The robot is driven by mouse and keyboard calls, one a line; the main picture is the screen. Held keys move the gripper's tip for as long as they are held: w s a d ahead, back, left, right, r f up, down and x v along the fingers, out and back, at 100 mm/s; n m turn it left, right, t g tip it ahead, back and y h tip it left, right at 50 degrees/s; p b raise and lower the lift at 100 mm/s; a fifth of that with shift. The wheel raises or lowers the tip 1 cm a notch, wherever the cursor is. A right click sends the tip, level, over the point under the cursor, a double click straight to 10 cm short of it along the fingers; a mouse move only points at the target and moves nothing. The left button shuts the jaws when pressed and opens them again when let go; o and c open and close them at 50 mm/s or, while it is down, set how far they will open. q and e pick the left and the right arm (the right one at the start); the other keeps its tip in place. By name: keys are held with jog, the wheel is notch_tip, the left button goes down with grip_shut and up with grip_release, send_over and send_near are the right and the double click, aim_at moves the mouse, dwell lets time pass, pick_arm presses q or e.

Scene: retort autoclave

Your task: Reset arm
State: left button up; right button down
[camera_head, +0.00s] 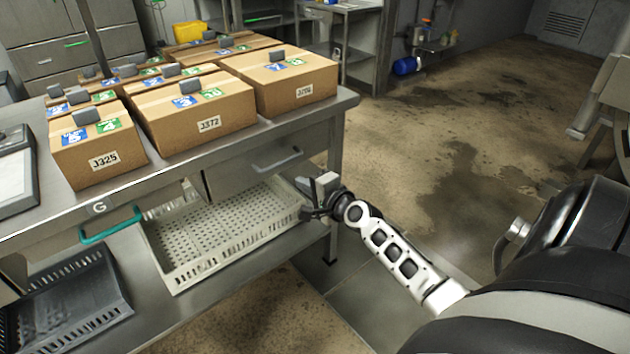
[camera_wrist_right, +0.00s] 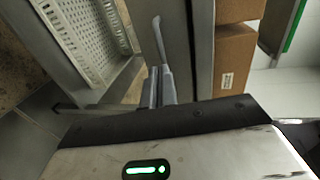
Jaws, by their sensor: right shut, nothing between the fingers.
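My right gripper (camera_head: 312,205) is in front of the steel table's right end, close to the right edge of the white perforated tray (camera_head: 225,228) on the lower shelf. In the right wrist view its fingers (camera_wrist_right: 160,88) are together with nothing between them. The drawer handle (camera_wrist_right: 158,40) shows just beyond the fingertips there; I cannot tell whether they touch it. The same handle (camera_head: 278,160) is on the closed-looking drawer front in the head view. My left gripper is not in view.
Several labelled cardboard boxes (camera_head: 200,112) stand on the steel table (camera_head: 165,172). A black tray (camera_head: 62,300) lies at the lower left. A large dark cylindrical body (camera_head: 560,270) fills the lower right. Stained floor (camera_head: 470,130) lies open behind my right arm.

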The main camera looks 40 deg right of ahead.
jog(key=v, duration=0.2)
jog(key=shift+s, duration=0.35)
jog(key=shift+a, duration=0.1)
jog(key=s+a+f+n+g+y, duration=0.1)
jog(key=s+a+n, duration=0.5)
jog(key=a, duration=0.3)
jog(key=s+a+f+n+g+y, duration=0.2)
jog(key=s+a+n, duration=0.5)
jog(key=a+n, duration=0.1)
jog(key=s+a+f+n+g+y, duration=0.1)
jog(key=s+a+f+n+g, duration=0.1)
jog(key=s+a+n, duration=0.4)
jog(key=a, duration=0.5)
jog(key=shift+s+f+n, duration=0.25)
jog(key=shift+s+n, duration=0.1)
jog(key=shift+n, duration=0.05)
jog(key=shift+a+y, duration=0.1)
jog(key=shift+y, duration=0.2)
